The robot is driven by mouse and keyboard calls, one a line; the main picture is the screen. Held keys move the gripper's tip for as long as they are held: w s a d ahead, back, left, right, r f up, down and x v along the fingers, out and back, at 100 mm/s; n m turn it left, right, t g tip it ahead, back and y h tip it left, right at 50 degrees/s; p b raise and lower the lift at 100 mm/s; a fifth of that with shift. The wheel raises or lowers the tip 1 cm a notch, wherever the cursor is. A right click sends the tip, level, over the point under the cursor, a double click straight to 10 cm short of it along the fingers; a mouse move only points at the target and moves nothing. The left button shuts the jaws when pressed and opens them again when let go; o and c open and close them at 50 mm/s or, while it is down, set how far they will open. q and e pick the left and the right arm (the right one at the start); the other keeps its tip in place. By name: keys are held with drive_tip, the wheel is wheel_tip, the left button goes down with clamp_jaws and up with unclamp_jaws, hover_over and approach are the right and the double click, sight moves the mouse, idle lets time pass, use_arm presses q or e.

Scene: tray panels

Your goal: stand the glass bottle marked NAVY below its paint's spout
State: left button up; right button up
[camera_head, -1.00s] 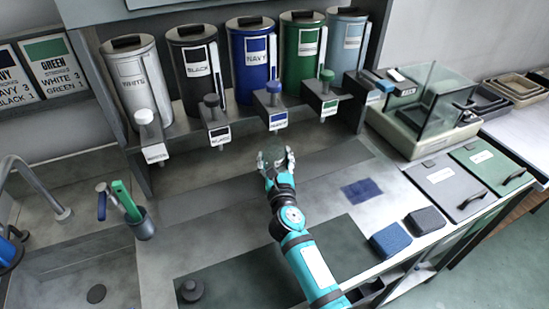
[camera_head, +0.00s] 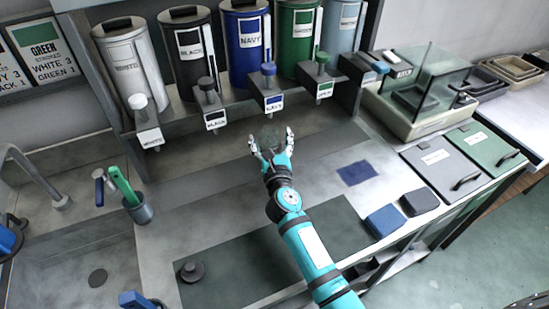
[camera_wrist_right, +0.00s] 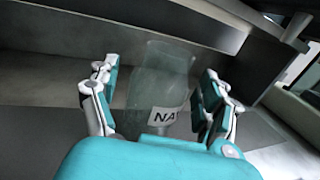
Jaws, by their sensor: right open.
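The clear glass bottle (camera_head: 270,133) stands upright on the counter, just in front of and below the navy spout (camera_head: 268,69) in the head view. Whether it is exactly under the outlet I cannot tell. In the wrist view the bottle (camera_wrist_right: 160,85) shows a white label starting "NA", the rest cut off by my gripper. My right gripper (camera_head: 271,146) is open, its fingers on either side of the bottle, with gaps showing in the wrist view (camera_wrist_right: 160,100). The blue NAVY canister (camera_head: 249,45) is above. My left gripper is not in view.
White (camera_head: 138,103), black (camera_head: 207,84) and green (camera_head: 322,58) spouts line the shelf. A cup with tools (camera_head: 138,208) stands at left by the sink. The counter around the bottle is clear.

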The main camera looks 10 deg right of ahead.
drive_tip(key=s, duration=0.7)
drive_tip(key=s+a, duration=0.1)
drive_tip(key=s, duration=0.3)
drive_tip(key=shift+s+f+b, duration=0.15)
drive_tip(key=shift+s+b, duration=0.2)
